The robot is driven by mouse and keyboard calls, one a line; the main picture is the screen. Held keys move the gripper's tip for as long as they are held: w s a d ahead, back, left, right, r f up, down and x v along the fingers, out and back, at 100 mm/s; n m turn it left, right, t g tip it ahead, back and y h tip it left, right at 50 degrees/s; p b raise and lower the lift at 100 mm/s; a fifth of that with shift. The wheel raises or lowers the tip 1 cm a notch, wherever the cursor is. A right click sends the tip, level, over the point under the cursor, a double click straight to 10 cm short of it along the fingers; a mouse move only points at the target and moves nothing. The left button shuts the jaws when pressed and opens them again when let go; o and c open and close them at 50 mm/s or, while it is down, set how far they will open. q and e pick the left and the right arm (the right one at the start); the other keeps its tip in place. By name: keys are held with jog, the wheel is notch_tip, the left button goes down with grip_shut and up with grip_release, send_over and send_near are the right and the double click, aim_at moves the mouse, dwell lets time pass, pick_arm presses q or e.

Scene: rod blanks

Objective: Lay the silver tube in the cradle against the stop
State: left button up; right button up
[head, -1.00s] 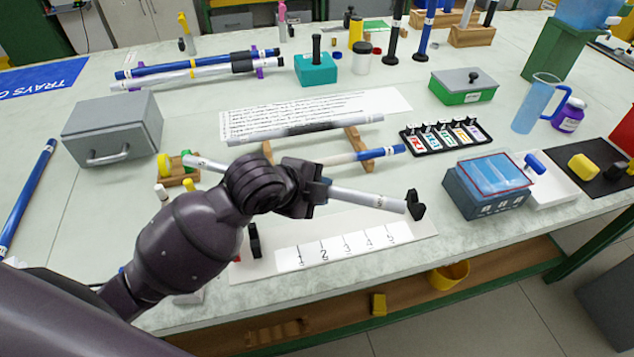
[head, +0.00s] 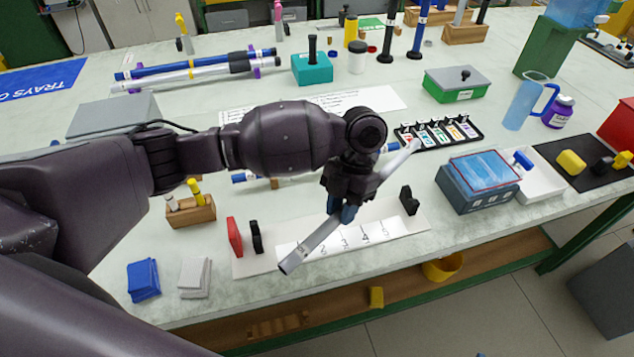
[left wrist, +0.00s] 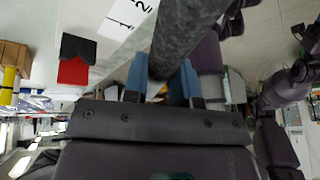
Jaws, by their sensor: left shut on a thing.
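The silver tube (head: 315,243) is in my left gripper (head: 343,208), held slanting above the white base plate. Its near end points to the lower left and its far part shows past my wrist at the upper right. In the left wrist view the tube (left wrist: 185,35) passes between the blue fingertips (left wrist: 163,80), which are shut on it. The cradle has two black supports, one at the left (head: 256,237) and one at the right (head: 409,200). The red stop (head: 234,237) stands beside the left support and also shows in the left wrist view (left wrist: 73,71). The tube is apart from both supports.
A numbered strip (head: 375,232) lies between the supports. A wooden block with pegs (head: 190,211) and folded cloths (head: 143,280) are to the left. A grey-blue box (head: 480,183) stands to the right. My left arm hides the table's middle.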

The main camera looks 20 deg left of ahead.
pick_arm(q)
jog(key=w+a+r+m+t+y, duration=0.1)
jog(key=a+r+m+t+y, duration=0.2)
jog(key=a+m+y, duration=0.15)
jog(key=shift+m+h, duration=0.25)
jog(key=shift+m, duration=0.4)
jog(key=shift+w+a+f+b, duration=0.15)
jog(key=shift+f+b, duration=0.4)
jog(key=shift+f, duration=0.7)
jog(key=shift+a+f+b, duration=0.15)
jog(key=shift+f+b, duration=0.45)
jog(key=shift+f, duration=0.6)
jog(key=shift+w+a+f+b, duration=0.15)
jog(key=shift+f+b, duration=0.4)
jog(key=shift+f, duration=0.7)
jog(key=shift+s+f, duration=0.1)
jog(key=shift+f, duration=0.5)
jog(key=shift+s+a, duration=0.3)
jog(key=shift+a, duration=0.15)
jog(key=o, duration=1)
